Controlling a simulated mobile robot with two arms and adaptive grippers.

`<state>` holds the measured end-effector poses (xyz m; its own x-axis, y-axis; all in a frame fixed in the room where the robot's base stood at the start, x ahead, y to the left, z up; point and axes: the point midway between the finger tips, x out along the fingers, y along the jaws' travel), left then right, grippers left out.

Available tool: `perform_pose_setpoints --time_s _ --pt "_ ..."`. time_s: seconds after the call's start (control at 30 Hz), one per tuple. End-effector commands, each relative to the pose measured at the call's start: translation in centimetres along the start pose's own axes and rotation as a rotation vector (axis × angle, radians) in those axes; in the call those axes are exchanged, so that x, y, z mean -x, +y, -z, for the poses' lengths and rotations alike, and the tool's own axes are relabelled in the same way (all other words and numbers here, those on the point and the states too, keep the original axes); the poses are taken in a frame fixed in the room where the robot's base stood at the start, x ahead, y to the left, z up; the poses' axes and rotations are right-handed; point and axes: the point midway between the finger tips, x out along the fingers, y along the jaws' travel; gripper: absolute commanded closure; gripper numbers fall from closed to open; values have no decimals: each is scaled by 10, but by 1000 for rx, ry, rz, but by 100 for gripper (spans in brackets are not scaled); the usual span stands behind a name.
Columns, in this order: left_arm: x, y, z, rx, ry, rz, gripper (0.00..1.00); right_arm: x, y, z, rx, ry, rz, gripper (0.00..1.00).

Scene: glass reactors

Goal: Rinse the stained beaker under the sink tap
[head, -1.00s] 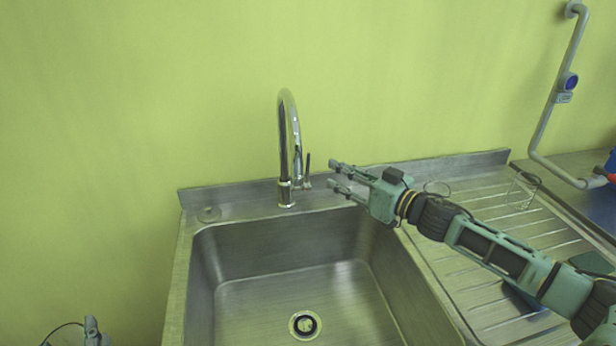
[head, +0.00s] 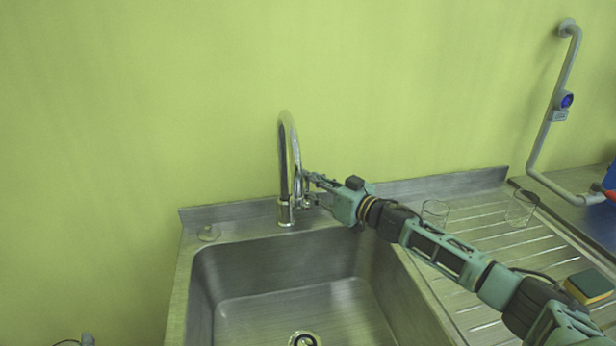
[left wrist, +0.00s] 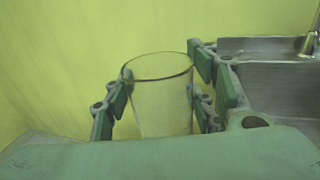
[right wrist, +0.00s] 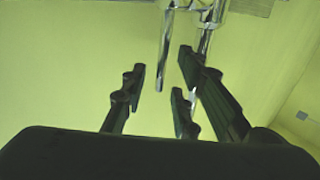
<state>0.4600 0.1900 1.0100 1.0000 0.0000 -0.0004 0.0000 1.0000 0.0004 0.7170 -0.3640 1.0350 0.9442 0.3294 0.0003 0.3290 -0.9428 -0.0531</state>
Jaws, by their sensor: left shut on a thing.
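The clear glass beaker (left wrist: 163,100) is upright between the fingers of my left gripper (left wrist: 160,92), which is shut on it. No distinct stain can be made out on it. The chrome tap (head: 285,165) stands at the back of the sink (head: 205,290). My right gripper (head: 312,188) is open beside the tap's right side, at its lever, which the fingers partly hide. The tap (right wrist: 207,32) also shows ahead of the fingers in the right wrist view. No water shows.
Two clear glass vessels, one (head: 435,212) nearer the sink and one (head: 521,208) farther right, stand on the ribbed drainboard (head: 480,240). A yellow-green sponge (head: 590,287) lies at the right. A grey pipe (head: 548,130) runs up the wall. The sink basin is empty.

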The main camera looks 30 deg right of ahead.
Motion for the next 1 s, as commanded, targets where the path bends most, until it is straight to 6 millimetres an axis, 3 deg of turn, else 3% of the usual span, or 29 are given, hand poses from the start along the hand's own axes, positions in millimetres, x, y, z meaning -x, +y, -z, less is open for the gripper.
perform_pose_setpoints --time_s 0.2,0.53,0.87,1.0 --pt "0 0 -4 0 -1 0 76 -20 0 0 -1 0 1 72" --pt "0 0 -4 0 -1 0 76 -23 0 -1 -1 -1 1 72" --pt "0 0 -4 0 -1 0 76 -23 0 -1 -1 -1 0 100" --pt "0 0 -4 0 -1 0 76 -23 0 -1 -1 -1 0 100"
